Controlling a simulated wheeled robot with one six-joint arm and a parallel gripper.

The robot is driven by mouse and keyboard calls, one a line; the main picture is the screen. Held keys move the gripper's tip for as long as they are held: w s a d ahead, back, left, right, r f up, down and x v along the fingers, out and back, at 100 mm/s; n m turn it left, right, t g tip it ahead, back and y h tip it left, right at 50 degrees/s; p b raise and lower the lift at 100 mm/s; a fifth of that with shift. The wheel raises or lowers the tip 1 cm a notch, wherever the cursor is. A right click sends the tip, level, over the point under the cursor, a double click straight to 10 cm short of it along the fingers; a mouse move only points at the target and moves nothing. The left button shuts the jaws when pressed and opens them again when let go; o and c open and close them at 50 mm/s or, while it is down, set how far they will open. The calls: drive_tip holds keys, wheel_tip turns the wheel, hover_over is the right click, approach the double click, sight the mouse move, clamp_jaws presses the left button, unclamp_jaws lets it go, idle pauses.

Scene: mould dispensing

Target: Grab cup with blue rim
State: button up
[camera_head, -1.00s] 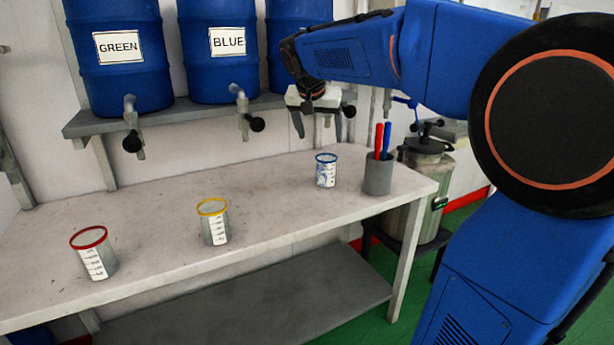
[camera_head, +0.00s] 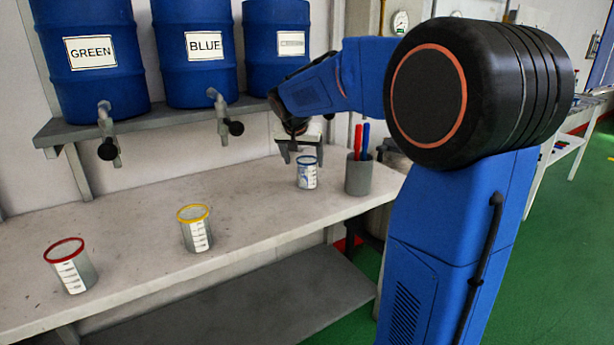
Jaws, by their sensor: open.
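The cup with the blue rim (camera_head: 307,174) stands upright on the white table, left of a grey holder. My gripper (camera_head: 304,156) is open, pointing down, just above and behind the cup's rim in the picture. Its fingers show on both sides above the cup. I cannot tell whether they touch the rim. The cup with the yellow rim (camera_head: 195,230) and the cup with the red rim (camera_head: 71,268) stand further left on the same table.
The grey holder (camera_head: 359,176) with a red and a blue pen stands close right of the blue-rimmed cup. Blue barrels with taps (camera_head: 205,48) sit on a shelf (camera_head: 150,116) above the table (camera_head: 130,215). The table is clear between the cups.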

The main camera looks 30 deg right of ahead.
drive_tip(key=shift+d+x, duration=0.15)
drive_tip(key=shift+x, duration=1.15)
drive_tip(key=shift+d+x, duration=0.15)
drive_tip(key=shift+x, duration=1.15)
drive_tip(key=shift+s+r, duration=0.1)
drive_tip(key=shift+s, duration=0.05)
drive_tip(key=c, duration=1.4)
drive_tip(key=shift+c, duration=0.2)
drive_tip(key=shift+r, duration=0.1)
